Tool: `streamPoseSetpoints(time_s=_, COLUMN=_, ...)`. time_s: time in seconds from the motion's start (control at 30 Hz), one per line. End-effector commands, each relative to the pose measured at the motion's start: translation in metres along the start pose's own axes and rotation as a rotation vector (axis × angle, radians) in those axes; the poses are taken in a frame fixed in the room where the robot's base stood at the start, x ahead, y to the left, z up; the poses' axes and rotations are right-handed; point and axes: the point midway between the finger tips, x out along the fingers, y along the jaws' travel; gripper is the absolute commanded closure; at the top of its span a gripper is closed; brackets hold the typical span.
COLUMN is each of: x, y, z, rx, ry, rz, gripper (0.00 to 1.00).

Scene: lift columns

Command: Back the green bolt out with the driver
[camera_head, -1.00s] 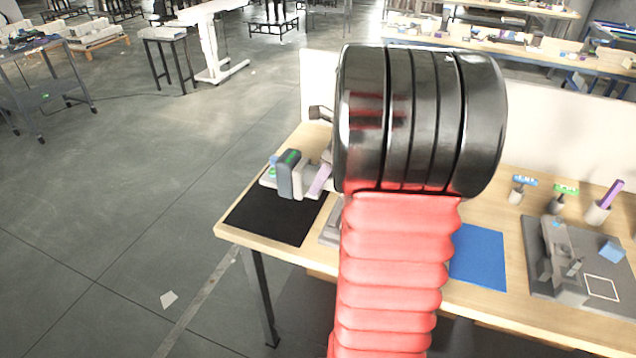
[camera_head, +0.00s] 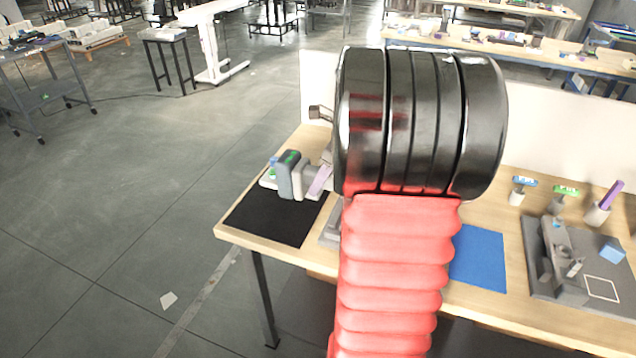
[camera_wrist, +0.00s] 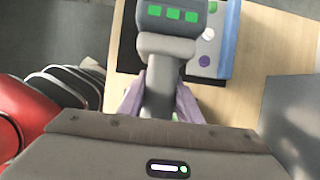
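My gripper (camera_wrist: 160,98) has lilac fingers and is shut around the grey handle of the driver. The driver (camera_wrist: 166,40) has a dark grey head with green lit marks, and it also shows in the head view (camera_head: 291,172) above the black mat. Right beside the driver in the wrist view is a light grey and blue block (camera_wrist: 226,50) with round coloured heads. A white one (camera_wrist: 208,34) and a purple one (camera_wrist: 205,61) show clearly. The green bolt (camera_wrist: 212,6) appears as a small green spot near the top edge. The driver's tip is hidden, so I cannot tell if it touches a bolt.
The black mat (camera_head: 270,222) lies at the table's left corner, a blue mat (camera_head: 478,258) right of my arm. Several coloured-handled tools stand in holders at the right, behind a grey fixture board (camera_head: 540,275). A white panel (camera_head: 560,130) rises behind the table. My arm hides the table's middle.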

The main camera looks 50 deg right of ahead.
Motion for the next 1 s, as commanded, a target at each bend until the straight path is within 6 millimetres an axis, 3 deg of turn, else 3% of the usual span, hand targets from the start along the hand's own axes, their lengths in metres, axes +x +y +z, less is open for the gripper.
streamPoseSetpoints(time_s=1.0, x=-0.0028, y=0.0014, z=-0.0027, rx=0.003, ry=0.007, rz=0.006, gripper=1.0)
